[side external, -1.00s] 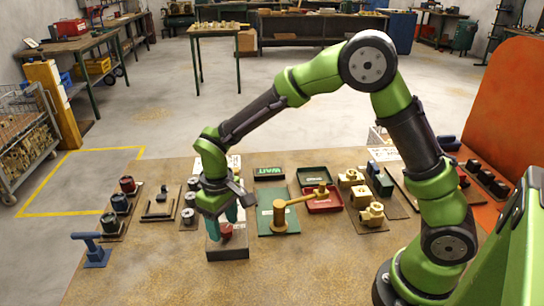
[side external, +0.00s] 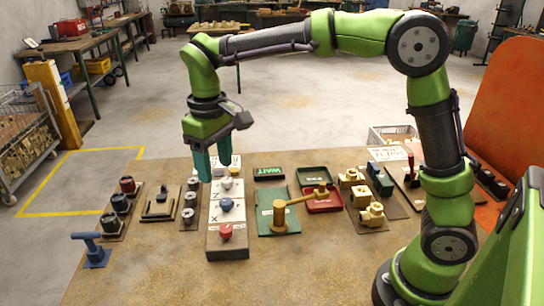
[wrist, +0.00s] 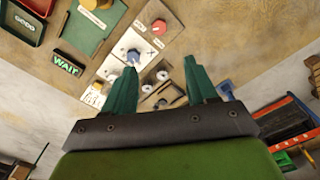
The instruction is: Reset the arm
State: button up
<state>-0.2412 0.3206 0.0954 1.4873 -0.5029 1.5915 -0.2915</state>
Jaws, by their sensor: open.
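My gripper (side external: 209,160) is open and empty. It hangs above the far end of a panel (side external: 228,247) with a white face, apart from it. The panel carries a red knob (side external: 226,231) at its near end and a blue knob (side external: 226,205) further back. A further small knob sits behind the blue one, close to the fingers. In the wrist view the two teal fingers of my gripper (wrist: 162,82) stand wide apart with nothing between them. The red knob (wrist: 158,27) and the blue knob (wrist: 133,56) show beyond them.
A green mat (side external: 270,222) with a brass hammer-like tool (side external: 287,210) lies to the right of the panel. A blue clamp-like piece (side external: 92,250) is at left.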

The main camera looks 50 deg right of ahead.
jog(key=s+d+r+m+t+y, duration=0.1)
jog(key=s+d+m+t, duration=0.2)
jog(key=s+d, duration=0.2)
jog(key=s+d+r+m+t+y, duration=0.1)
jog(key=s+d+t, duration=0.3)
jog(key=s, duration=0.8)
jog(key=shift+s+d+m, duration=0.25)
jog(key=shift+d+m, duration=0.35)
jog(key=shift+m, duration=0.3)
